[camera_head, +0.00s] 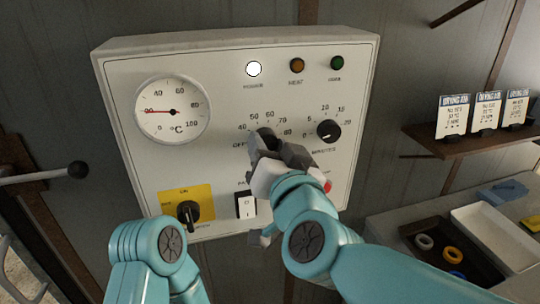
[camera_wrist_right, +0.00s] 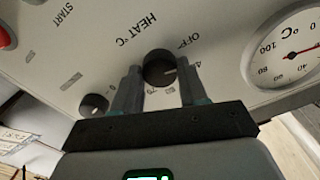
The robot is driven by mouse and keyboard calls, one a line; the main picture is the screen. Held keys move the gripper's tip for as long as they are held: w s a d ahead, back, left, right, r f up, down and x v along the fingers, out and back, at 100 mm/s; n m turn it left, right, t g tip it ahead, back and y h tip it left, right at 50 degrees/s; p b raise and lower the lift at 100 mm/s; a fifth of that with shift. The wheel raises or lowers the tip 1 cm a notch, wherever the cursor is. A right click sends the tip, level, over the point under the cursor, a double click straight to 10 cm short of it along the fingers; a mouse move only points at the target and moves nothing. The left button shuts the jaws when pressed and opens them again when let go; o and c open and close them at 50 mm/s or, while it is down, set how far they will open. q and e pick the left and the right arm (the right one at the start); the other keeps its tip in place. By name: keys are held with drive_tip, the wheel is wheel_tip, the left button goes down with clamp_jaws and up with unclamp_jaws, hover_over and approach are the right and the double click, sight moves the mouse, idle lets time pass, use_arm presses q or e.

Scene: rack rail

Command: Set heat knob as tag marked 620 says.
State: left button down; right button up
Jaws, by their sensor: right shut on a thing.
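The dark heat knob (camera_head: 265,133) is in the middle of the grey panel, with a scale from OFF and 40 up to 80 around it. My right gripper (camera_head: 268,146) is shut on it and hides much of it in the head view. In the wrist view the heat knob (camera_wrist_right: 158,67) sits between the two fingers of my right gripper (camera_wrist_right: 160,88). Its pale mark points right, toward the low end near 40; the exact setting is unclear. Three white tags (camera_head: 452,117) stand on the right shelf; their numbers are too small to read surely. My left gripper is not visible.
The round gauge (camera_head: 172,110) reads near 20. The white lamp (camera_head: 253,69) looks lit. The minutes knob (camera_head: 329,130) is close right of my gripper. A yellow-plated switch (camera_head: 188,212) and a rocker switch (camera_head: 245,204) sit below. Trays (camera_head: 500,235) lie at lower right.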

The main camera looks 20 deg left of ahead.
drive_tip(key=m+b, duration=0.1)
drive_tip(key=m, duration=0.2)
drive_tip(key=shift+f+m+b, duration=0.1)
drive_tip(key=shift+m+b, duration=0.25)
drive_tip(key=shift+m, duration=0.05)
drive_tip(key=m+b, duration=0.1)
drive_tip(key=m, duration=0.2)
drive_tip(key=shift+m, duration=0.3)
drive_tip(key=m+b, duration=0.1)
drive_tip(key=m, duration=0.2)
drive_tip(key=shift+m+b, duration=0.3)
drive_tip(key=shift+b, duration=0.1)
drive_tip(key=m+b, duration=0.1)
drive_tip(key=m, duration=0.3)
drive_tip(key=shift+m+b, duration=0.3)
drive_tip(key=m+b, duration=0.1)
drive_tip(key=m, duration=0.4)
drive_tip(key=shift+b, duration=0.35)
drive_tip(key=m+b, duration=0.1)
drive_tip(key=m, duration=0.3)
drive_tip(key=shift+m, duration=0.4)
